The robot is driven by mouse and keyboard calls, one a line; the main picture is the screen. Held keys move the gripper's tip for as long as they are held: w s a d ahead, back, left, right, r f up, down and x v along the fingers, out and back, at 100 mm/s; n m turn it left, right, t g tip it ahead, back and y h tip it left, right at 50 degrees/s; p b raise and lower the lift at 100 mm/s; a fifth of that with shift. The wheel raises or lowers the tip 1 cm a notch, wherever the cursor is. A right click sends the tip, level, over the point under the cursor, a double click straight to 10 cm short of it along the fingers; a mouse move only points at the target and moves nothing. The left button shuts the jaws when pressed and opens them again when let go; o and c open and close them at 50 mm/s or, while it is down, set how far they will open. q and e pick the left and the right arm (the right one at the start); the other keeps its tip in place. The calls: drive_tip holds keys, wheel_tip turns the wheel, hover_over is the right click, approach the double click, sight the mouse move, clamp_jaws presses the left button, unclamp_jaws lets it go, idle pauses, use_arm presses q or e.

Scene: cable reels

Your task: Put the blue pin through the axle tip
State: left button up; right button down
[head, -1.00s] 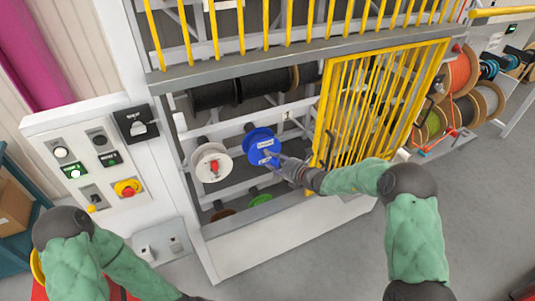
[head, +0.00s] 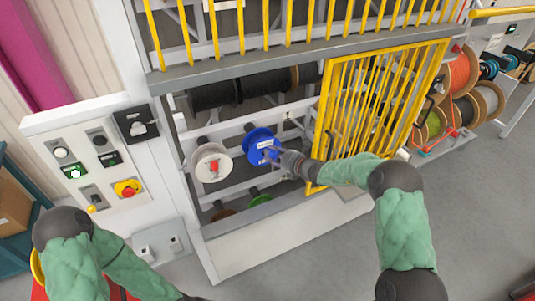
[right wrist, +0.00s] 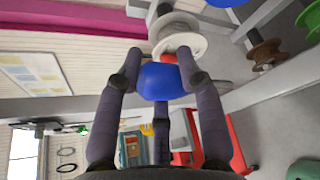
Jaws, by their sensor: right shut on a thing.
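My right gripper (head: 273,153) is in front of the blue reel (head: 251,139) on the rack, its fingers pointing left. In the right wrist view the gripper (right wrist: 159,78) is shut on a blue piece, which I take to be the blue pin (right wrist: 161,84). In the head view I cannot pick the pin out from the blue reel behind it. The blue reel's axle tip is hidden or too small to tell. The white reel (head: 203,151) beside it has a red piece (head: 213,166) at its hub. My left arm shows at lower left; its gripper is out of view.
A yellow barred gate (head: 372,100) stands close to the right of my right gripper. Black reels (head: 213,94) hang above, and a green reel (head: 258,196) is below. A control panel (head: 95,150) is at left.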

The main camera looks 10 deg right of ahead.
drive_tip(key=w+d+p, duration=0.2)
drive_tip(key=w, duration=1.7)
drive_tip(key=shift+d+f+p, duration=0.2)
drive_tip(key=shift+d+p, duration=0.1)
idle(2.4)
idle(0.3)
drive_tip(key=shift+f+b, duration=2.8)
drive_tip(key=shift+f, duration=0.15)
